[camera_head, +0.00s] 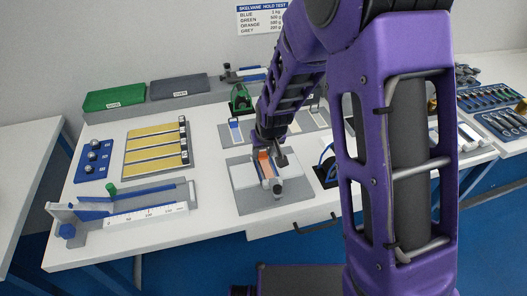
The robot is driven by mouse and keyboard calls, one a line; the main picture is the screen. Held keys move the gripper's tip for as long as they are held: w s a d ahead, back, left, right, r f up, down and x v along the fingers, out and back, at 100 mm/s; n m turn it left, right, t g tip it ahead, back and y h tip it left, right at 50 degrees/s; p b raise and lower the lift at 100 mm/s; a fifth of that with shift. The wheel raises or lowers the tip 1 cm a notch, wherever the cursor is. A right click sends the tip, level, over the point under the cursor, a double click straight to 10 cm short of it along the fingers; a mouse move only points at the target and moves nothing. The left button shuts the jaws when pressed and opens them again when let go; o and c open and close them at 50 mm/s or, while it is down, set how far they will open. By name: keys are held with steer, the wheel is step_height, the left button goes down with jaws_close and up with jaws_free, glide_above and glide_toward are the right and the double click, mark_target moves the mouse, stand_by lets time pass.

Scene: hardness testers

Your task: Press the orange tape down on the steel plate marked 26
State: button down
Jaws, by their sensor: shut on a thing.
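The orange tape (264,164) is a short upright-looking strip in the head view, over a pale steel plate (244,176) on a grey base near the bench's front edge. My gripper (270,156) is right at the tape, pointing down, and appears shut on it. The arm and gripper hide part of the tape and plate. I cannot tell whether the tape's lower end touches the plate. The number 26 is not legible.
A ruler fixture (145,213) lies at front left, beside a board of yellow strips (157,146). Green (114,97) and grey (179,87) blocks stand behind. Another plate with a blue-marked strip (236,131) lies just behind my gripper. Tool trays (490,97) are at right.

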steer(key=shift+f+b, duration=0.3)
stand_by(0.5)
steer(key=shift+c, duration=1.8)
jaws_free()
